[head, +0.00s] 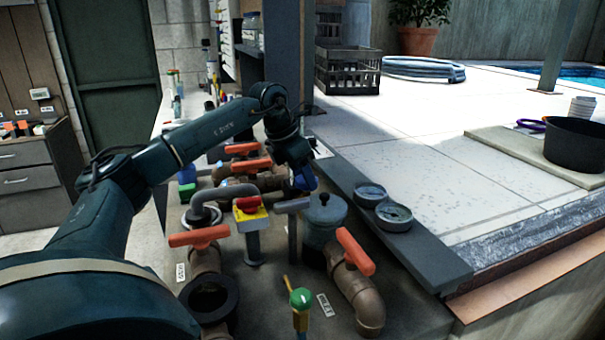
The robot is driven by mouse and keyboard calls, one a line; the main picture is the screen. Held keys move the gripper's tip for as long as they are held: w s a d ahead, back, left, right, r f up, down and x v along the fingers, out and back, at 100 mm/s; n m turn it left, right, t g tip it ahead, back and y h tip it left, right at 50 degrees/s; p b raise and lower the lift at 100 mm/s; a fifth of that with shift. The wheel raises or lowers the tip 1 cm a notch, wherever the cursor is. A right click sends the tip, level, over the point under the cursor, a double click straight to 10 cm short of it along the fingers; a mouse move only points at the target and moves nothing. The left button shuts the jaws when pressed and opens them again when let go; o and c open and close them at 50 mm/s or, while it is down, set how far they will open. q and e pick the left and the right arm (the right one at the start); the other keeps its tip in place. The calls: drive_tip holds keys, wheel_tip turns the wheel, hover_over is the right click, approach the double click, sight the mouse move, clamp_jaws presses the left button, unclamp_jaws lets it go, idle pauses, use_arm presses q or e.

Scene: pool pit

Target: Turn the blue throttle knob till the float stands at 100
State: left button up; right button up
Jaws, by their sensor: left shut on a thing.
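My left arm reaches in from the left across the pipework. Its gripper (302,177) points down and is shut on the blue throttle knob (307,184), behind the grey lidded pot (324,215). Only a small part of the blue knob shows; the gripper hides the rest. I cannot make out the float or its scale. My right gripper is not in view.
Orange-handled valves (200,236) and another orange handle (355,250) stand near the pot. A red and yellow stop button (248,205) and a green-topped lever (300,298) rise nearby. Two round gauges (394,215) lie on the dark ledge (420,245). The paved deck (420,140) is mostly clear.

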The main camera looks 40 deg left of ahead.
use_arm(q)
drive_tip(key=shift+r+n+p, duration=0.1)
drive_tip(key=shift+n+p, duration=0.25)
drive_tip(key=shift+n, duration=0.15)
drive_tip(key=shift+c, duration=0.2)
drive_tip(key=shift+d+n+y+p, duration=0.15)
drive_tip(key=shift+n+y+p, duration=0.4)
drive_tip(key=shift+n, duration=0.75)
drive_tip(key=o, duration=1)
drive_tip(key=shift+c, duration=0.2)
drive_tip(key=v, duration=1.3)
drive_tip(key=shift+s, duration=0.2)
drive_tip(key=shift+d, duration=0.1)
